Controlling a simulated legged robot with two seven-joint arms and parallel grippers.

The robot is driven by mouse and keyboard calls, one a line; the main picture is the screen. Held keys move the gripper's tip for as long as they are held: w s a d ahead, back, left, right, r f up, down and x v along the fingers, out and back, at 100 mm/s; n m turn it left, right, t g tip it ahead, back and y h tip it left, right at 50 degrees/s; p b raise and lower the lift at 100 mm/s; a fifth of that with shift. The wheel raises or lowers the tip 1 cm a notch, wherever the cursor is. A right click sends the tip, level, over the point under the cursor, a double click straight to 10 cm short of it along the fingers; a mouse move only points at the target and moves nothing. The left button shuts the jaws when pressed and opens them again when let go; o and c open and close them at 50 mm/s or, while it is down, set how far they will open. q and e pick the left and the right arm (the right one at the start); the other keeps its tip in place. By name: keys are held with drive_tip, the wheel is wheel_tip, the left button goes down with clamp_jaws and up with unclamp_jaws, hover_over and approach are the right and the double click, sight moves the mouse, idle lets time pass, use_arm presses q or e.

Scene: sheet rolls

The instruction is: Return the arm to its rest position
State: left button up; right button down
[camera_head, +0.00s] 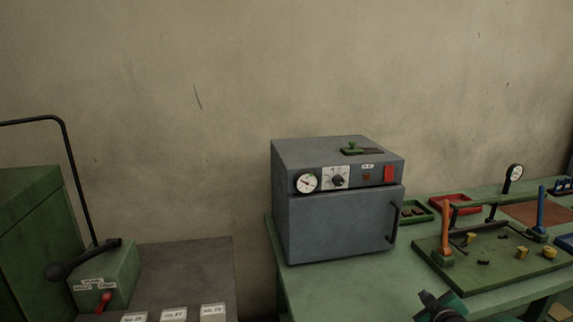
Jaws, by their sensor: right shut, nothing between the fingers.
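My right gripper (440,306) shows at the bottom edge, right of centre, dark with a green part. It is shut and empty, in front of the green bench (345,295), and most of the arm behind it is out of the picture. It appears apart from the grey oven (340,230) and the green fixture plate (490,262). My left gripper is not in view.
The oven stands on the bench with its door closed. Green (416,212) and red (455,203) trays and a dial gauge (515,172) sit behind the fixture. A green lever box (112,268) stands at left on a grey surface (190,262).

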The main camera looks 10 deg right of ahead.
drive_tip(key=s+a+f+m+g+y, duration=0.1)
drive_tip(key=s+a+f+m+g, duration=0.2)
drive_tip(key=s+a, duration=0.55)
drive_tip(key=s+a+f+g+y, duration=0.2)
drive_tip(key=s+a+f+g, duration=0.25)
drive_tip(key=s+a, duration=0.4)
drive_tip(key=s+a+f+m+g+y, duration=0.1)
drive_tip(key=s+a+f+m+g, duration=0.2)
drive_tip(key=s+a, duration=0.55)
wheel_tip(320, 180, up, 15)
drive_tip(key=n+p, duration=0.1)
drive_tip(key=p, duration=1.4)
drive_tip(key=shift+w+a+f+p, duration=0.15)
drive_tip(key=shift+w+a+p, duration=0.05)
drive_tip(key=shift+w+p, duration=0.2)
drive_tip(key=shift+t, duration=0.25)
